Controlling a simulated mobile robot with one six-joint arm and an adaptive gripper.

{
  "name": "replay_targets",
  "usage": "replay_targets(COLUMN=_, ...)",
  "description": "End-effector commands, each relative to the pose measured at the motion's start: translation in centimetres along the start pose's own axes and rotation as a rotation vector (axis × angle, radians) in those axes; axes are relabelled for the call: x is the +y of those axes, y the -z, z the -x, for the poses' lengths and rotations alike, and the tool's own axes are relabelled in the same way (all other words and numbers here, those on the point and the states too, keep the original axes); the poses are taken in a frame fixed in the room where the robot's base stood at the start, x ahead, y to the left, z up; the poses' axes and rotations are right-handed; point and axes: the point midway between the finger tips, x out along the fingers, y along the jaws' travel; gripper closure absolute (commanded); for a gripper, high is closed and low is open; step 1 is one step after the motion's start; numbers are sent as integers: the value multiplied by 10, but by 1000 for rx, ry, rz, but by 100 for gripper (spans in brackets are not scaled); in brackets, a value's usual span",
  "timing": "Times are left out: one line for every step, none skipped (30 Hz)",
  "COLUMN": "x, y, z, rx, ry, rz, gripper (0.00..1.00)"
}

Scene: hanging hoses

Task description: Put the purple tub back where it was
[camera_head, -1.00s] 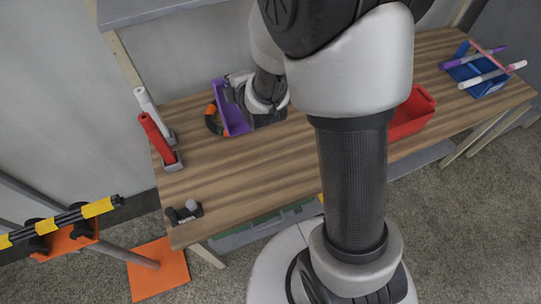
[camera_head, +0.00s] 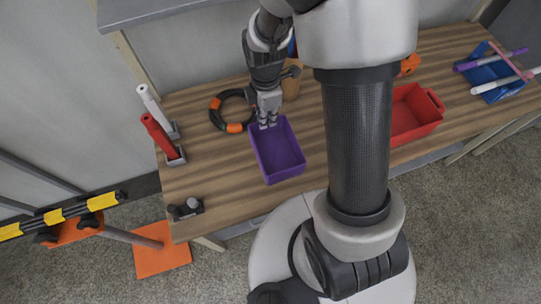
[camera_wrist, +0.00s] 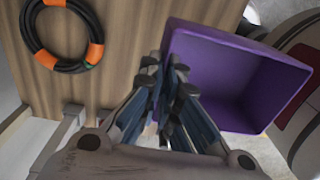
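The purple tub (camera_head: 278,158) is an open rectangular box, over the middle of the wooden table with its opening up. In the wrist view the tub (camera_wrist: 240,75) fills the upper right. My gripper (camera_head: 268,124) is at the tub's far rim, and its fingers (camera_wrist: 167,75) are close together on the tub's wall. The tub seems held; whether its bottom touches the table cannot be told.
A black hose ring with orange bands (camera_head: 232,110) lies left of the tub on the table (camera_head: 225,185). Red and white handles (camera_head: 157,135) stand at the left edge. A red bin (camera_head: 415,113) and a blue holder (camera_head: 490,78) are at the right. The table's front left is mostly clear.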

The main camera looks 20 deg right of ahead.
Motion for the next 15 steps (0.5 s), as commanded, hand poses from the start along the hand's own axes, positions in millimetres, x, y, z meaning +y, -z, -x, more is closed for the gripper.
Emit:
replay_targets(x=-2, y=0, z=-19, rx=0, ry=7, rz=0, gripper=100)
replay_targets(x=-1, y=0, z=-28, rx=0, ry=7, rz=0, gripper=100)
replay_targets(x=-1, y=0, z=-39, rx=0, ry=7, rz=0, gripper=100)
replay_targets(x=-1, y=0, z=-47, rx=0, ry=6, rz=0, gripper=100)
replay_targets(x=-1, y=0, z=-55, rx=0, ry=6, rz=0, gripper=100)
replay_targets(x=0, y=0, z=-66, rx=0, ry=6, rz=0, gripper=100)
replay_targets(x=0, y=0, z=-74, rx=0, ry=5, rz=0, gripper=100)
replay_targets(x=0, y=0, z=-81, rx=0, ry=5, rz=0, gripper=100)
replay_targets(x=0, y=0, z=-91, rx=0, ry=4, rz=0, gripper=100)
replay_targets(x=1, y=0, z=-97, rx=0, ry=4, rz=0, gripper=100)
replay_targets(x=1, y=0, z=-103, rx=0, ry=3, rz=0, gripper=100)
replay_targets(x=1, y=0, z=-109, rx=0, ry=2, rz=0, gripper=100)
replay_targets(x=1, y=0, z=-113, rx=0, ry=2, rz=0, gripper=100)
replay_targets(x=2, y=0, z=-116, rx=0, ry=0, rz=0, gripper=100)
replay_targets(x=3, y=0, z=-119, rx=0, ry=-1, rz=0, gripper=100)
